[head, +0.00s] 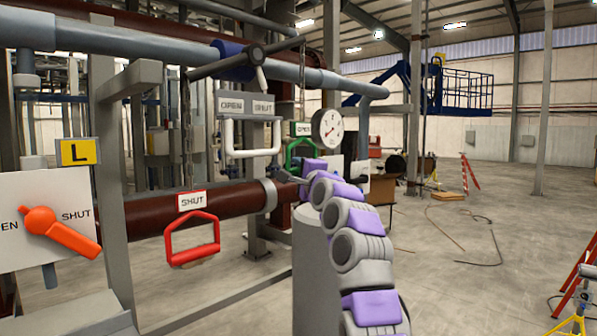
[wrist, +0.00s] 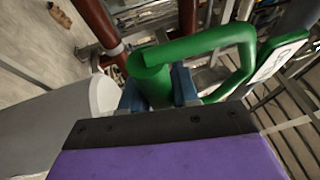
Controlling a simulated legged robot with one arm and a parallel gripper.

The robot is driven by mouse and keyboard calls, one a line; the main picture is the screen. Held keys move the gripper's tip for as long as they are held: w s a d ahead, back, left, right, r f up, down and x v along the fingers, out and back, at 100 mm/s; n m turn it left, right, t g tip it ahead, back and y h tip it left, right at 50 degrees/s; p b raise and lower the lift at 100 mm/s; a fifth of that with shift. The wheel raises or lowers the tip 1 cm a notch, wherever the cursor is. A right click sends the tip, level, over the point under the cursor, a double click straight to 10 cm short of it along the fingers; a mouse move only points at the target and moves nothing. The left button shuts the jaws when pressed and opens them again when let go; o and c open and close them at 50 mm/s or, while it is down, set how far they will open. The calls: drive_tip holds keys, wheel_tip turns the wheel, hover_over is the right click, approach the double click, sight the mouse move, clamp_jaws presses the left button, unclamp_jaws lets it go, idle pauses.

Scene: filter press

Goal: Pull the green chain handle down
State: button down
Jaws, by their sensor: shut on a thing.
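The green chain handle (head: 290,152) hangs under a white OPEN label (head: 302,129), right of centre in the head view. Its lower part is partly hidden by my gripper there. In the wrist view the green handle (wrist: 205,42) is large, and one of its bars lies between the blue fingers. My gripper (wrist: 158,88) is shut on that bar. In the head view my gripper (head: 285,174) is small and partly covered by my purple and grey arm.
A red handle (head: 192,240) with a SHUT label hangs at lower left. A white handle (head: 252,137) hangs left of the green one. A pressure gauge (head: 327,126) is close on the right. A brown pipe (head: 240,199) runs behind. An orange lever (head: 60,231) is at far left.

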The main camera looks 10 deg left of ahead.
wheel_tip(320, 180, down, 15)
drive_tip(key=b, duration=1.4)
drive_tip(key=shift+w+a, duration=0.15)
drive_tip(key=c, duration=1.3)
unclamp_jaws()
drive_tip(key=o, duration=0.4)
drive_tip(key=shift+r, duration=0.15)
drive_tip(key=shift+r, duration=0.15)
